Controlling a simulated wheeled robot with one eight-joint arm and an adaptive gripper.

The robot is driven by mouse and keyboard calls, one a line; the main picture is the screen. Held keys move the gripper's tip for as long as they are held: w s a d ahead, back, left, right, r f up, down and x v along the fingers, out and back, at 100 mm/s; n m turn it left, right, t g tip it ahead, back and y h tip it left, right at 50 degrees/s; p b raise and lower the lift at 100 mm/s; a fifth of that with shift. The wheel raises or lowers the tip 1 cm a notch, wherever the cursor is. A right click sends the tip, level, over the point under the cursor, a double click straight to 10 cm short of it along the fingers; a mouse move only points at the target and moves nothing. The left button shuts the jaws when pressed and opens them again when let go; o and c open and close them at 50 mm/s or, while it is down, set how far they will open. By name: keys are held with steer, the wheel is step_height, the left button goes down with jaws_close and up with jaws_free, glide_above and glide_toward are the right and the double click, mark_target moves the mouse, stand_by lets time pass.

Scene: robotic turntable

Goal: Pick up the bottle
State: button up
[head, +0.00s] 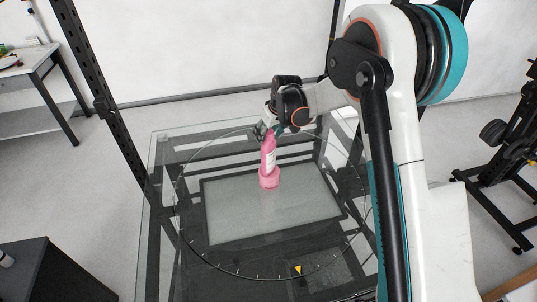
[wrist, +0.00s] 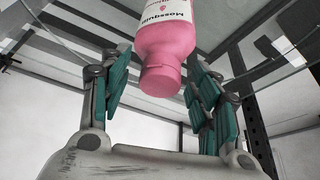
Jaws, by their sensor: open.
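The pink bottle (head: 268,160) stands upright on the glass turntable (head: 225,225), with a wide base and a white label. In the wrist view the bottle (wrist: 165,48) shows upside down at the top centre, its cap end towards my gripper and part of its label cut off by the frame edge. My gripper (head: 268,132) is at the top of the bottle in the head view. In the wrist view its green-padded fingers (wrist: 159,72) are apart, one on each side of the cap end, with visible gaps. Whether any finger touches the bottle cannot be told.
A dark upright post (head: 92,85) rises at the left of the glass table. A grey workbench (head: 35,70) stands at the far left and a dark cabinet (head: 50,270) at the lower left. Black equipment (head: 500,150) stands at the right. The glass around the bottle is clear.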

jaws_close()
steer(key=shift+r, duration=0.1)
